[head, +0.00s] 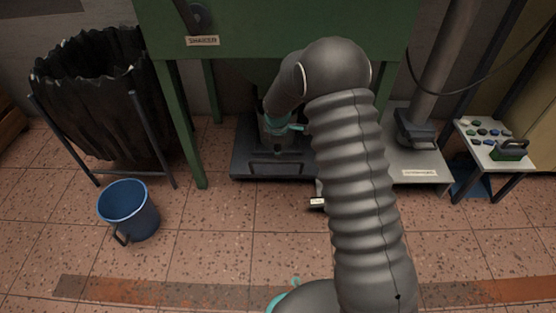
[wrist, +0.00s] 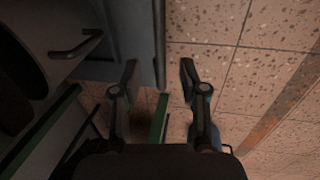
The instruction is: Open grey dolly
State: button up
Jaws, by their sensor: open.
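A low dark grey dolly (head: 245,160) stands on the floor under the green machine, with a bar handle (head: 278,167) at its front. In the wrist view a grey body (wrist: 146,30), apparently the dolly, fills the upper left, with a dark bar handle (wrist: 78,48) on it. My gripper (head: 278,151) is above the dolly in the head view, partly hidden by my arm. In the wrist view my gripper (wrist: 159,72) has its fingers apart and nothing between them. They are near the grey body's edge, to the right of the handle and apart from it.
A green machine leg (head: 187,120) stands left of the dolly. A blue bucket (head: 128,208) and a black bag on a frame (head: 95,95) are further left. At right are a pale platform (head: 417,170) and a small table (head: 490,150). Tiled floor in front is clear.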

aim_at(278, 161)
jog(key=f, duration=0.2)
jog(key=w+f, duration=0.1)
jog(key=f, duration=0.4)
jog(key=shift+w+f+b, duration=0.25)
jog(key=shift+b, duration=0.15)
grip_shut()
